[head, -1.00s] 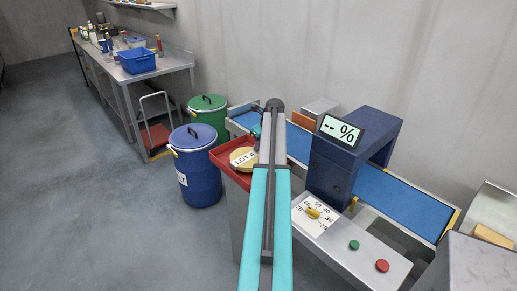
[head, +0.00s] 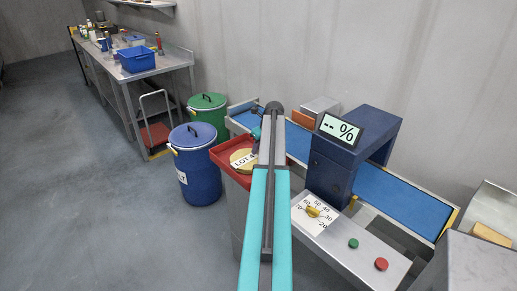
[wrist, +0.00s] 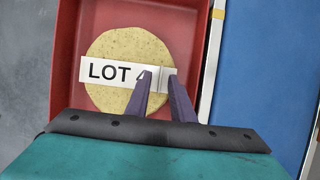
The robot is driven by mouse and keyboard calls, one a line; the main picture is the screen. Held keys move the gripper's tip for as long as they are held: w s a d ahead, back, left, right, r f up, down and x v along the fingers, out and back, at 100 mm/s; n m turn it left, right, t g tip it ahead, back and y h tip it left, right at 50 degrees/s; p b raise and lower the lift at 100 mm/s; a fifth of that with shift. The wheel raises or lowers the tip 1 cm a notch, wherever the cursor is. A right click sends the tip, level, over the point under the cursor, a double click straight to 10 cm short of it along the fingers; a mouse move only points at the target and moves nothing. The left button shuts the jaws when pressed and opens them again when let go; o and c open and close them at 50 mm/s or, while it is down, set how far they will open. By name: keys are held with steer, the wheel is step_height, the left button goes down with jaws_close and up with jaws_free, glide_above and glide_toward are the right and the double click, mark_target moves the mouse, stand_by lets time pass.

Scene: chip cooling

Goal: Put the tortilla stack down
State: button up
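The tortilla stack (wrist: 125,50) is a pale yellow, speckled disc with a white band marked "LOT 4". It lies flat in the red tray (wrist: 83,22), and it also shows in the head view (head: 240,153). My gripper (wrist: 160,75) points at the right part of the stack in the wrist view. Its two dark fingers stand apart, with the white band visible between their tips. They cover part of the label's digit. I see no finger closed around the disc; whether the tips touch it is unclear. My arm hides the tray's right side in the head view.
A blue conveyor belt (wrist: 262,65) runs right of the tray. The dark blue "-- %" unit (head: 330,178) stands over the belt. A blue drum (head: 197,175) and a green drum (head: 208,115) stand left of the tray. Open floor lies farther left.

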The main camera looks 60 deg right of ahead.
steer(key=shift+r, duration=0.2)
steer(key=b+v, duration=0.2)
steer(key=v, duration=1)
steer(key=shift+b, duration=0.3)
steer(key=shift+w, duration=0.1)
stand_by(0.4)
